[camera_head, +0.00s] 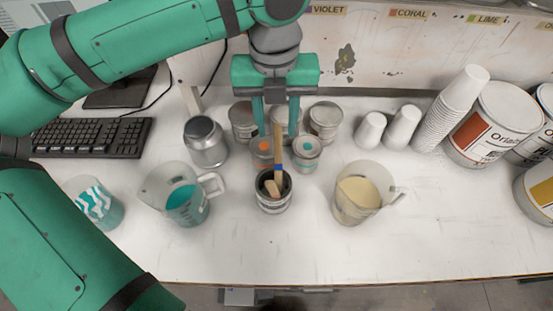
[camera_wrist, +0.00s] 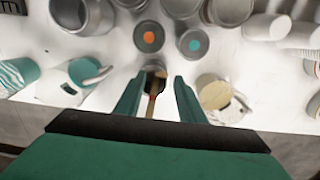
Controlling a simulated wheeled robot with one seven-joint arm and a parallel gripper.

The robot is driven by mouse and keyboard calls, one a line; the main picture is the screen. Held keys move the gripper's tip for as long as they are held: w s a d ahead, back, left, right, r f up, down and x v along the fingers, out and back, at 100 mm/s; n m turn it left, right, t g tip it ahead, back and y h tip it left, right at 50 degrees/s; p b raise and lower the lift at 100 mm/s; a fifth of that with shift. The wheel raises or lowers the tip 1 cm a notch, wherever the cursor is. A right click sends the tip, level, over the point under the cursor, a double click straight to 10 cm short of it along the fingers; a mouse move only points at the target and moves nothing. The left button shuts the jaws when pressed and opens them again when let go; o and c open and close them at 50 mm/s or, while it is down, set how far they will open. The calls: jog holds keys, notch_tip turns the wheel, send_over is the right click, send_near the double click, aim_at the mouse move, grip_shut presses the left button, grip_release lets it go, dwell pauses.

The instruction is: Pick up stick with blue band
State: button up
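The wooden stick with a blue band (camera_head: 278,150) stands nearly upright in a small dark open can (camera_head: 274,207) in the middle of the table. A second, shorter wooden piece (camera_head: 271,188) leans inside the same can. My gripper (camera_head: 276,130) points down above the can, its two green fingers wide apart. The stick's upper end appears between the fingers in the head view, with gaps on both sides. In the wrist view, the stick (camera_wrist: 152,105) also shows between the open fingers (camera_wrist: 156,88). Its blue band is not clear there.
A jug of teal paint (camera_head: 180,197) stands left of the can and a jug of cream paint (camera_head: 358,200) right. Several tins, including an orange-dotted tin (camera_head: 262,152) and a teal-dotted tin (camera_head: 307,153), stand close behind. The table front (camera_head: 330,255) is clear.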

aim_at(278, 138)
jog(key=shift+s+d+f, duration=0.15)
jog(key=shift+d+f, duration=0.05)
jog(key=shift+f, duration=0.3)
jog(key=shift+s+d+f, duration=0.15)
jog(key=shift+d+f, duration=0.05)
jog(key=shift+f, duration=0.3)
jog(key=shift+w+a+f, duration=0.1)
jog(key=shift+a+f, duration=0.05)
jog(key=shift+f, duration=1.05)
jog(key=shift+w+a+f, duration=0.1)
jog(key=shift+a+f, duration=0.05)
jog(key=shift+f, duration=1)
grip_shut()
